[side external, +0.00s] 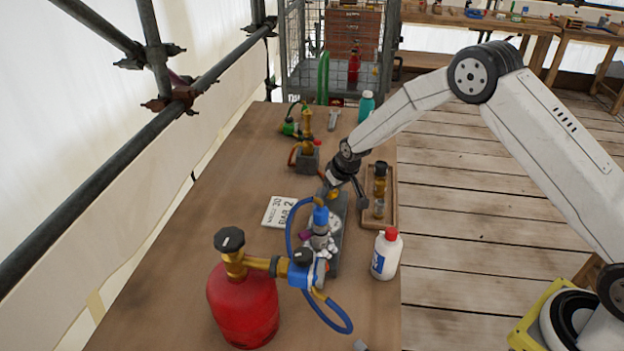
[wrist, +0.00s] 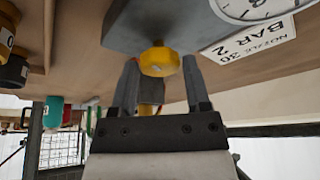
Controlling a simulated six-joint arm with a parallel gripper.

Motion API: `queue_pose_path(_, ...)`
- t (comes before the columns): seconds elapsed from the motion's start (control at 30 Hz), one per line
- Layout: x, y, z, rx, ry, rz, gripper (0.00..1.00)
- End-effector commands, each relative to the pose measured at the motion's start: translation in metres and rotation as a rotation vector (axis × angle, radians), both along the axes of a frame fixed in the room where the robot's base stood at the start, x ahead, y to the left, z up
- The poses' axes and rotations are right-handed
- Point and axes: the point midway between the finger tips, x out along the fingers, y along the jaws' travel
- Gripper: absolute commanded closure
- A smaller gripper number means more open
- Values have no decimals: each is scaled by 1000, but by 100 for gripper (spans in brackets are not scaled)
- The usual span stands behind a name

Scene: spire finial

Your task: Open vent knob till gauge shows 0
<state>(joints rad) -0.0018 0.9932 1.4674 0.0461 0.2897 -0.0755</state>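The yellow vent knob (wrist: 160,61) sits on the end of a grey block (wrist: 165,22) in the wrist view. My gripper (wrist: 160,68) is open, with one finger on each side of the knob. The knob lies at or just beyond the fingertips, and I cannot tell whether either finger touches it. A white gauge dial (wrist: 245,7) is cut off by the top edge, and its needle reading cannot be made out. In the side view my gripper (side external: 343,182) is at the far end of the grey block (side external: 338,228), by the yellow knob (side external: 334,193).
A white card (side external: 279,212) reading "NOZZLE 30 BAR 2" lies left of the block. A red gas cylinder (side external: 243,302) with a blue hose (side external: 334,318) stands in front. A wooden tray (side external: 391,209) with brass parts and a white bottle (side external: 386,254) stand to the right.

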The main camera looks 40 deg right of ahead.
Motion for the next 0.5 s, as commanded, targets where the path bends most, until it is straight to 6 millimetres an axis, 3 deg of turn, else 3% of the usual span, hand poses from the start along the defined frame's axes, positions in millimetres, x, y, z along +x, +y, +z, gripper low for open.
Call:
queue_pose_path(0.03, 0, 0, 0, 0, 0, 0, 20)
queue_pose_path(0.07, 0, 0, 0, 0, 0, 0, 14)
queue_pose_path(0.5, -1, 0, 2, 0, -1, 0, 14)
